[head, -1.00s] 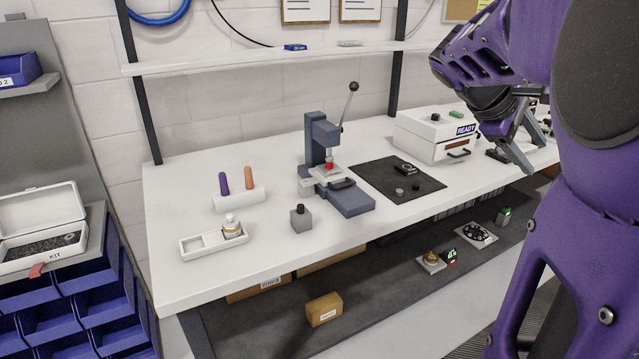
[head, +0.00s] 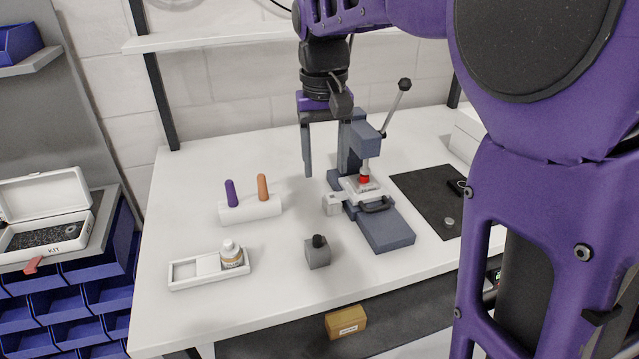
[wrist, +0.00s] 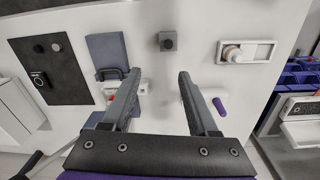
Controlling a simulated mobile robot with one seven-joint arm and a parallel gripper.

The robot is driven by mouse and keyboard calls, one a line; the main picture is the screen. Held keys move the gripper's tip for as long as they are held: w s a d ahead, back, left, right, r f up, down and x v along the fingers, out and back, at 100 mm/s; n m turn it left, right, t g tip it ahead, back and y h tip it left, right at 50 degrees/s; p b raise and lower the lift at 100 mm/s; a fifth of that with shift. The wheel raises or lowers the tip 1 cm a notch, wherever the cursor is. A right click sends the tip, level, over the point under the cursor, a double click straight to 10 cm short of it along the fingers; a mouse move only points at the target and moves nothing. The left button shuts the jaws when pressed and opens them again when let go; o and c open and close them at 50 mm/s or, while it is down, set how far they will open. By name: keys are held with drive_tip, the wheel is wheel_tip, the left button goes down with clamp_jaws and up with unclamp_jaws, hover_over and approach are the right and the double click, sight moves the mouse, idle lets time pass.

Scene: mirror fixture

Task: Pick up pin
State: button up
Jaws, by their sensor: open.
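No label marks which object is the pin. A purple peg (head: 231,193) and an orange peg (head: 264,186) stand upright in a white holder (head: 250,209). A small grey block with a black top (head: 317,253) stands in front of the press. My gripper (head: 325,165) is open and empty, pointing down above the table, between the holder and the press in the picture. In the wrist view my gripper (wrist: 158,75) has its fingers wide apart over bare table. The purple peg (wrist: 219,106) shows beside the right finger, which hides part of the holder; the orange peg is not clear there.
The blue-grey press (head: 385,228) with its raised lever stands close to my gripper. A white tray (head: 185,284) with a small bottle (head: 231,254) lies at front left. A black mat (head: 425,205) lies at right. Bare table lies between holder and block.

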drive_tip(key=a, duration=0.1)
drive_tip(key=b, duration=0.2)
approach(317, 238)
drive_tip(key=f, duration=0.9)
drive_tip(key=shift+w+d, duration=0.15)
drive_tip(key=shift+d, duration=0.05)
clamp_jaws()
